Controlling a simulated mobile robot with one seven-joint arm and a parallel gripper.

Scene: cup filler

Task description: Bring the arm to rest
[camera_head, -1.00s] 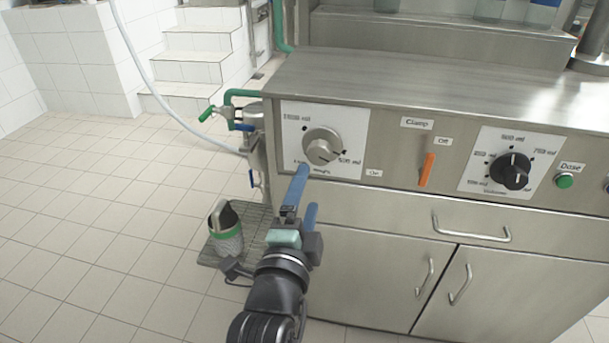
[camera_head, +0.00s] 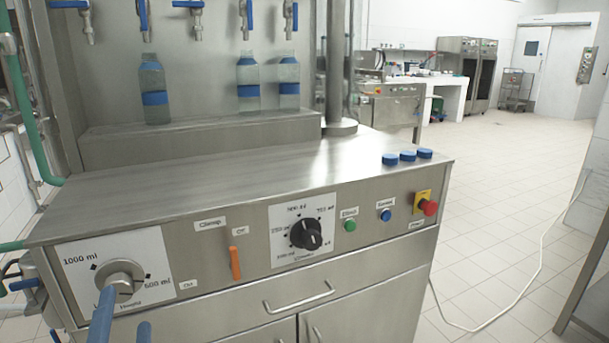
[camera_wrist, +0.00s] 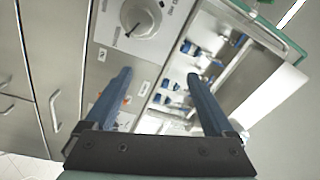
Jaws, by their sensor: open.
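My gripper (camera_head: 126,308) is at the lower left of the head view, its two blue fingers spread apart with nothing between them. It also shows in the wrist view (camera_wrist: 159,74), fingers open and empty. The left fingertip overlaps the metal height knob (camera_head: 119,279) in the head view; I cannot tell there whether they touch. In the wrist view the knob (camera_wrist: 141,18) lies beyond the fingertips, outside the gap between them. The rest of my arm is below the head view's edge.
The steel cabinet front carries an orange clamp lever (camera_head: 235,263), a black volume dial (camera_head: 306,234) and a red stop button (camera_head: 428,207). Three bottles (camera_head: 155,90) stand on the back ledge; three blue caps (camera_head: 407,156) lie on the top. Open floor (camera_head: 500,230) is at right.

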